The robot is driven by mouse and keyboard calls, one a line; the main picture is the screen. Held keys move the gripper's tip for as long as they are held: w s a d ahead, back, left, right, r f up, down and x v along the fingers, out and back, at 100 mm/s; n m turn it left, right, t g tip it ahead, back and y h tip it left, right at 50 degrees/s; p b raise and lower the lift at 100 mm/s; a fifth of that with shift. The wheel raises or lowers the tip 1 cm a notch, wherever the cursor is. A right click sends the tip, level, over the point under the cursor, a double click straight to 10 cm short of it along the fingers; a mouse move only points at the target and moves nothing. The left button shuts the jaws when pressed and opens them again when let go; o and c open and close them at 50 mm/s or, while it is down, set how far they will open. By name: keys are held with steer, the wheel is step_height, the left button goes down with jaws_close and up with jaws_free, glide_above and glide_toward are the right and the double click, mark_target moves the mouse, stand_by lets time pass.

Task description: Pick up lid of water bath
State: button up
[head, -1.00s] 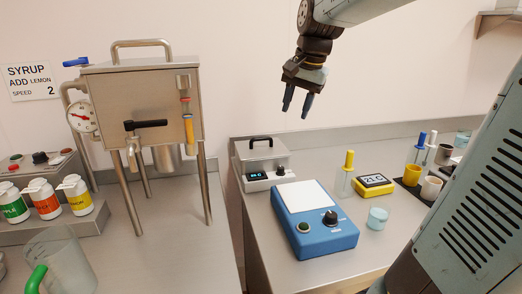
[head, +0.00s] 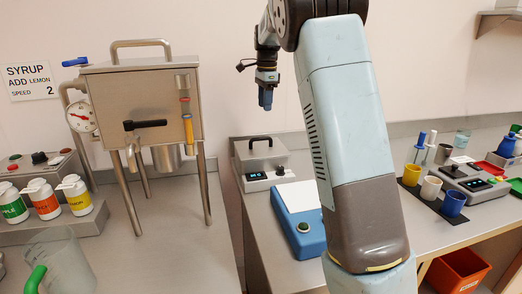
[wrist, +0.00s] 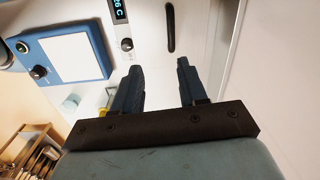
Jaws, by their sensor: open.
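The water bath (head: 247,177) is a steel box with a small lit display on its front, standing at the left end of the right-hand counter. Its lid (head: 277,150) is flat metal with a black bar handle (head: 260,141), and it sits on the bath. In the wrist view the handle (wrist: 170,28) appears beyond my fingertips, a little right of midway between them. My gripper (head: 266,106) is above the bath, pointing down, apart from the handle. Its fingers (wrist: 155,56) are spread and empty in the wrist view.
A blue device with a white plate (head: 296,205) stands right in front of the bath, partly hidden by my arm. A steel hopper on legs (head: 150,105) stands to the left. Cups on a dark mat (head: 430,187) are farther right.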

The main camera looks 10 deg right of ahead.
mark_target(261, 139)
steer(key=shift+m, duration=0.6)
steer(key=w+f, duration=0.1)
steer(key=f, duration=0.9)
steer(key=w+f, duration=0.1)
steer(key=f, duration=0.4)
steer(key=shift+w+a+f, duration=0.3)
steer(key=shift+w+a, duration=0.05)
steer(key=shift+a, duration=0.05)
jaws_close()
